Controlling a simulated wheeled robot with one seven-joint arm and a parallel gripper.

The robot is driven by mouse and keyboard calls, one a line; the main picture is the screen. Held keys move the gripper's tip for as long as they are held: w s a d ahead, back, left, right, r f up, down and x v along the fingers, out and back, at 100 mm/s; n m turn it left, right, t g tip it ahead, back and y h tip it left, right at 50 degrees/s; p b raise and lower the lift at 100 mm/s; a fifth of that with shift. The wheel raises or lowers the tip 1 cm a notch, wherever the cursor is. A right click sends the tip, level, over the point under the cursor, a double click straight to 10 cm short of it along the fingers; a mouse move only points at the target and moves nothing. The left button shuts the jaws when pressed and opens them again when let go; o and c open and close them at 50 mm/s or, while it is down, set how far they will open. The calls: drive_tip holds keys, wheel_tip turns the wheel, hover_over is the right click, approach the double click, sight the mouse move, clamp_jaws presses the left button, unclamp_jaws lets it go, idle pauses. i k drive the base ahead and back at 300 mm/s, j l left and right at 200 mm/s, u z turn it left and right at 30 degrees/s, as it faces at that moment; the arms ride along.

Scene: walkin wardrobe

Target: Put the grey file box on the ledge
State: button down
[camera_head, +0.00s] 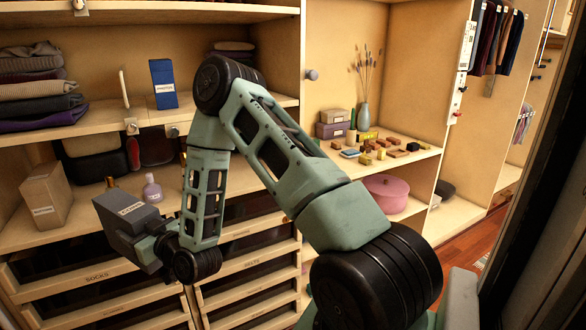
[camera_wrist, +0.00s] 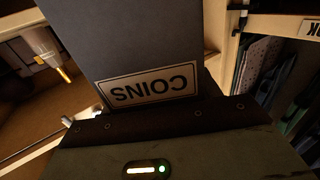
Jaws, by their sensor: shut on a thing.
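The grey file box (camera_head: 122,212), with a white label, is held in my gripper (camera_head: 148,238) at the lower left of the head view. In the wrist view the grey file box (camera_wrist: 130,40) fills the upper middle, and its label reads COINS upside down. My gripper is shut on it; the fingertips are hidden. The box is tilted and appears in front of the shelf above the drawers. I cannot tell which surface is the ledge; a narrow shelf (camera_head: 100,118) runs above, with a blue box (camera_head: 163,84) standing on it.
A tan box (camera_head: 46,196) and a purple bottle (camera_head: 152,189) stand on the lower shelf, near the held box. Folded clothes (camera_head: 40,88) fill the left of the upper shelf. Labelled drawers (camera_head: 95,275) are below. Small blocks and a vase (camera_head: 363,117) stand on the right shelf.

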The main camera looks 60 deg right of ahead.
sight(253, 171)
drive_tip(key=z, duration=1.3)
